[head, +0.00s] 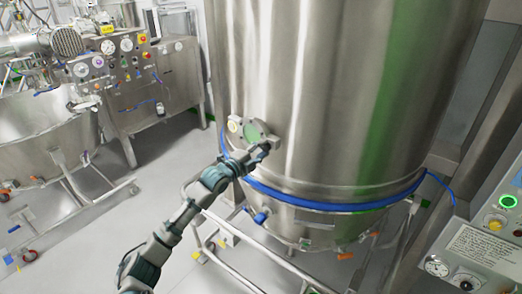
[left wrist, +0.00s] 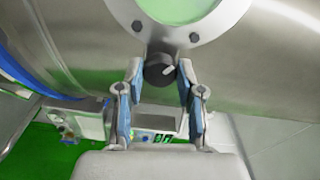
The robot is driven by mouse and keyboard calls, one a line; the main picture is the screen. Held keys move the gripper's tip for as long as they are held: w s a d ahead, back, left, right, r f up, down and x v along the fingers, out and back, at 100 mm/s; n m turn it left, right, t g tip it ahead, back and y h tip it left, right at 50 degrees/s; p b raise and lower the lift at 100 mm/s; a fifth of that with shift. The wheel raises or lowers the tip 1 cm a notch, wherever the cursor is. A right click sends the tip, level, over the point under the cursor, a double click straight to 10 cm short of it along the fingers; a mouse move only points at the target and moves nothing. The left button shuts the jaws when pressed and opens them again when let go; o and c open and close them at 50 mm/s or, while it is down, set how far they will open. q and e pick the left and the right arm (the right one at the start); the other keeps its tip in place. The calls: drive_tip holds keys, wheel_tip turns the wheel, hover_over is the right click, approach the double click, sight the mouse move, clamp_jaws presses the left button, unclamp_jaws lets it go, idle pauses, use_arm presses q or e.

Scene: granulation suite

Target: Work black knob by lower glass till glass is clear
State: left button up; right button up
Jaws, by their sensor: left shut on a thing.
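The lower glass (head: 255,131) is a round, bolted sight glass low on the large steel vessel, and its pane looks green. In the left wrist view the glass (left wrist: 180,5) shows at the top, with a pale green pane inside a bolted steel ring. The black knob (left wrist: 160,69) sits just below the ring and has a light pointer mark on it. My left gripper (left wrist: 160,75) has its two fingers on either side of the knob and is shut on it. In the head view my left gripper (head: 262,148) covers the knob. My right gripper is not in view.
The steel vessel (head: 330,90) fills the middle, with a blue band (head: 330,206) around its lower part. A control panel (head: 480,245) stands at the right front. Steel machines with gauges (head: 160,85) stand at the left.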

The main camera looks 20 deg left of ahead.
use_arm(q)
drive_tip(key=shift+d+f, duration=0.1)
drive_tip(key=shift+f, duration=0.25)
drive_tip(key=o, duration=1.1)
drive_tip(key=shift+c, duration=0.2)
drive_tip(key=shift+o, duration=0.5)
drive_tip(key=shift+r, duration=0.15)
drive_tip(key=v, duration=1.2)
